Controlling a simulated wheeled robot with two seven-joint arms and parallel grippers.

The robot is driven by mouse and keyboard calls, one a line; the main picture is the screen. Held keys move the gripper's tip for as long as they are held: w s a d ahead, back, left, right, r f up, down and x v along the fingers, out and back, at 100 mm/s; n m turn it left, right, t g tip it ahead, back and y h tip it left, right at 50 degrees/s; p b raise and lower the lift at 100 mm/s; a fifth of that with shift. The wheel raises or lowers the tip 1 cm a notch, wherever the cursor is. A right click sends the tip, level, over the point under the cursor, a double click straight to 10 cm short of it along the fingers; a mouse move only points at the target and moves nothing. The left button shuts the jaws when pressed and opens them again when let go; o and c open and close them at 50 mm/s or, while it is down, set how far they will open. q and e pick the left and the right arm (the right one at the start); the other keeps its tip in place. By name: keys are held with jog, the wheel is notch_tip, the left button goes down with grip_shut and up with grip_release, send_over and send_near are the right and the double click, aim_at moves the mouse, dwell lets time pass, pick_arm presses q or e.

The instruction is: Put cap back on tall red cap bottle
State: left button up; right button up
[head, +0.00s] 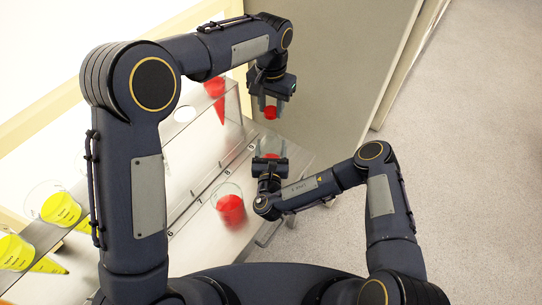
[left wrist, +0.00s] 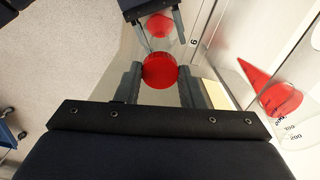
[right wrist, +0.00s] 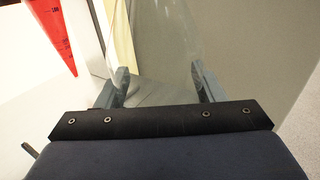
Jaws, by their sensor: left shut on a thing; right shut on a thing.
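The red cap (head: 270,113) is between the fingers of my left gripper (head: 271,103), which is shut on it. It shows as a round red disc in the left wrist view (left wrist: 160,71). My right gripper (head: 270,166) is shut on a clear bottle (head: 270,147), with red at its bottom, below the cap in the head view. The bottle's clear wall fills the space between the fingers in the right wrist view (right wrist: 158,45). Cap and bottle look apart, with a gap between them. The bottle's mouth is hard to make out.
A clear beaker with red contents (head: 230,207) stands on the numbered grey table, left of my right gripper. A red cone (head: 215,88) hangs in the rack behind. Open floor (head: 465,150) lies to the right.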

jog(key=c, duration=0.4)
pick_arm(q)
send_over(271, 131)
jog(key=shift+f, duration=2.5)
jog(key=shift+f, duration=0.85)
jog(key=shift+f, duration=0.55)
